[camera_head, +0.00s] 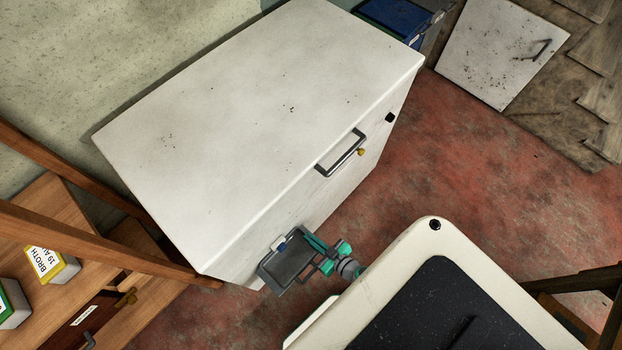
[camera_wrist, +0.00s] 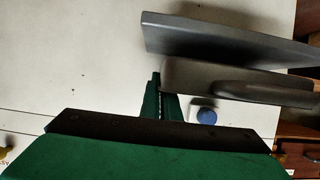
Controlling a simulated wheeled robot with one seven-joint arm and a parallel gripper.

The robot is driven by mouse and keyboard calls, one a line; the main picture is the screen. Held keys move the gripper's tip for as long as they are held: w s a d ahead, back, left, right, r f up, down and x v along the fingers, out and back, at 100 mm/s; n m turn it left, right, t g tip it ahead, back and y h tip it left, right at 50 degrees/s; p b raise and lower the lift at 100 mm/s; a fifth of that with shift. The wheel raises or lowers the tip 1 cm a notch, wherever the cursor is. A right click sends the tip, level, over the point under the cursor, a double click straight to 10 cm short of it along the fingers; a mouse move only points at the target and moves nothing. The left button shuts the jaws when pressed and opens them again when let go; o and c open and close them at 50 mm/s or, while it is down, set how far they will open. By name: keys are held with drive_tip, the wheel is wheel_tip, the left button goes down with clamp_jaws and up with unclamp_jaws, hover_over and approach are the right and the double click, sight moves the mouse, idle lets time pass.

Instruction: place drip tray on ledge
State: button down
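The drip tray (camera_head: 287,266) is a shallow dark grey rectangular tray. It is in the air by the near lower-left corner of the white cabinet in the head view, and its grey walls (camera_wrist: 225,45) fill the upper right of the wrist view. My gripper (camera_head: 316,254), green, is at the tray's right side. In the wrist view its narrow fingers (camera_wrist: 160,97) are close together at the tray's near end and look shut on it; the exact contact is partly hidden. I cannot tell which surface is the ledge.
The white cabinet (camera_head: 260,110) has a broad, clear, speckled top and a grey handle (camera_head: 341,153) on its front. Wooden shelving (camera_head: 95,245) with labelled boxes (camera_head: 50,264) stands at left. A blue bin (camera_head: 395,16) is behind. Red floor (camera_head: 470,150) is open at right.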

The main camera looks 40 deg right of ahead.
drive_tip(key=shift+w+a+f, duration=0.1)
drive_tip(key=shift+f, duration=0.95)
drive_tip(key=c, duration=2)
unclamp_jaws()
drive_tip(key=shift+w+f, duration=0.1)
drive_tip(key=v, duration=1.2)
drive_tip(key=shift+a, duration=0.1)
